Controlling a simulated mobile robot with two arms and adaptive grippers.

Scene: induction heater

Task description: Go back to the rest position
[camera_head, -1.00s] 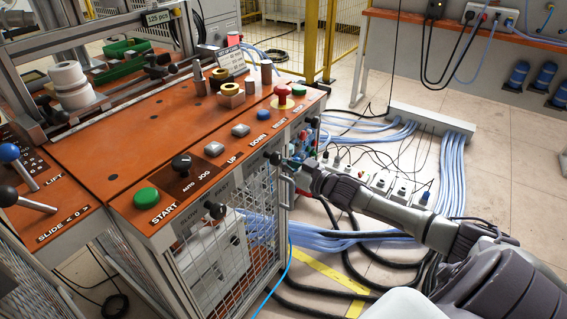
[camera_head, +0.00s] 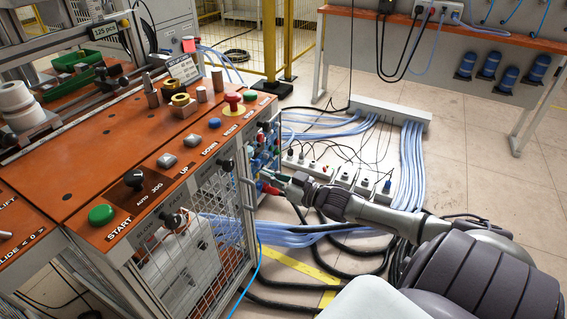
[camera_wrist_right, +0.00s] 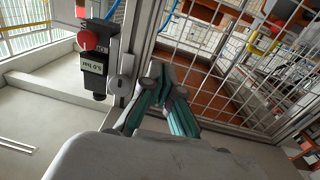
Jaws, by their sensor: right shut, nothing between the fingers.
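My right gripper (camera_head: 278,183) is at the end of my arm, which comes in from the lower right. It is beside the right end of the orange control panel (camera_head: 125,150), below the panel top and close to the side with coloured connectors (camera_head: 262,150). Its teal finger pads (camera_wrist_right: 160,112) show in the right wrist view, shut with nothing held. There they appear in front of a metal frame post and wire mesh (camera_wrist_right: 215,60). I cannot tell whether the fingertips touch anything. My left gripper is not in view.
A black box with a red button (camera_wrist_right: 88,40) is near the fingers. Power strips (camera_head: 340,175), blue cable bundles (camera_head: 411,165) and black cables lie on the floor. A workbench (camera_head: 480,30) stands at the back right. Open floor lies in front of it.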

